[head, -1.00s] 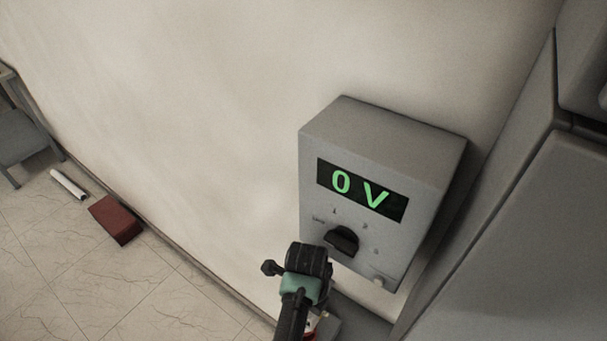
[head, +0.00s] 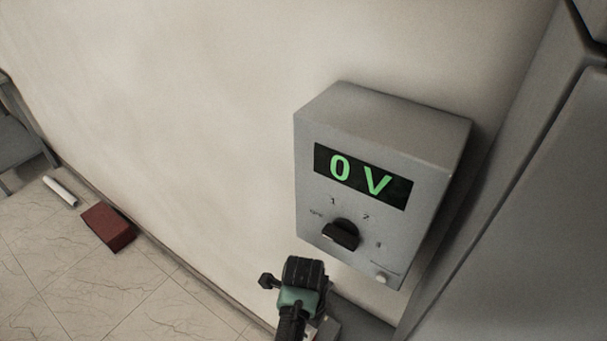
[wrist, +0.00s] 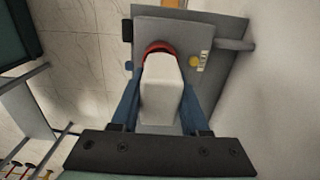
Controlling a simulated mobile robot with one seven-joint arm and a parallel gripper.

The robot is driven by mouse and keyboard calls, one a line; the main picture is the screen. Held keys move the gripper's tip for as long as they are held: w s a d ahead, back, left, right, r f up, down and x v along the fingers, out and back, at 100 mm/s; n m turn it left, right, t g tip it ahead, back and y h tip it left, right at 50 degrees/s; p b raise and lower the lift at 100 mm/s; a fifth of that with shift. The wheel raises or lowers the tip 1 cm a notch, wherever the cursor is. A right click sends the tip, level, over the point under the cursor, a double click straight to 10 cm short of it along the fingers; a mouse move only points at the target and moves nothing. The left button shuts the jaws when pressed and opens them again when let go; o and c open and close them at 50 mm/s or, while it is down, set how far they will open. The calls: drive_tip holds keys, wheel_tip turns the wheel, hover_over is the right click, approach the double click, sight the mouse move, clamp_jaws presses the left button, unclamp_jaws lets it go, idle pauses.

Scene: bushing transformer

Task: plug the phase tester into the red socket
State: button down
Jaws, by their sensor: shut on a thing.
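In the wrist view, the white block-shaped phase tester (wrist: 160,92) sits between the blue fingers of my gripper (wrist: 160,108), which is shut on it. The red socket (wrist: 156,48) shows as a red rim around the tester's far end, on a grey panel (wrist: 178,24). The tester overlaps the socket, and its tip is hidden, so I cannot tell how deep it sits. In the head view, my arm covers this spot and the gripper's fingers are hidden.
A grey meter box (head: 340,108) on the wall reads 0 V, with a black knob (head: 341,235). A yellow round part (wrist: 194,62) is beside the red socket. A large grey cabinet (head: 520,220) stands at right. A red brick-like block (head: 108,227) lies on the floor at left.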

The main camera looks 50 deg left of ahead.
drive_tip(key=shift+f, duration=0.2)
idle(0.3)
drive_tip(key=shift+c, duration=1.6)
unclamp_jaws()
drive_tip(key=shift+r, duration=0.1)
wheel_tip(320, 180, up, 13)
drive_tip(key=shift+f+p, duration=0.1)
drive_tip(key=shift+p, duration=0.3)
